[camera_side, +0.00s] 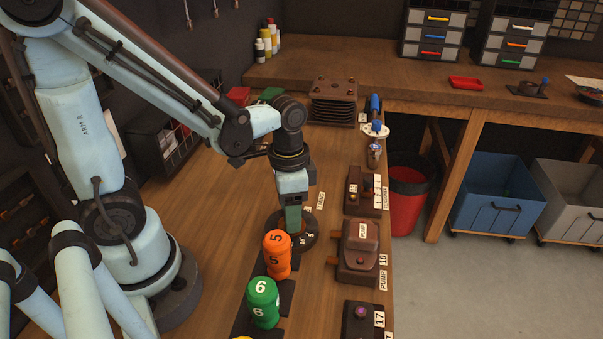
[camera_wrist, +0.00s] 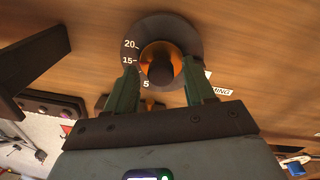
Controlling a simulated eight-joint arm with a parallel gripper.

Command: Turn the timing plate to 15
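The timing plate (camera_wrist: 185,28) is a dark round dial on the wooden bench, with white marks; 20, 15 and 5 show in the wrist view. A brass-coloured knob with a dark centre (camera_wrist: 160,68) stands in its middle. In the side view the dial (camera_side: 310,238) shows partly, with 10 and 5 on its near rim. My gripper (camera_wrist: 160,75) points down over it, one green finger on each side of the knob. In the side view my gripper (camera_side: 292,225) hides the knob. I cannot tell whether the fingers touch it, nor which mark the dial is set to.
An orange cylinder marked 5 (camera_side: 277,253) and a green one marked 6 (camera_side: 263,300) stand close to the dial's near side. A brown pump block (camera_side: 360,245) is to its right, by the bench edge. Bare bench lies to the left.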

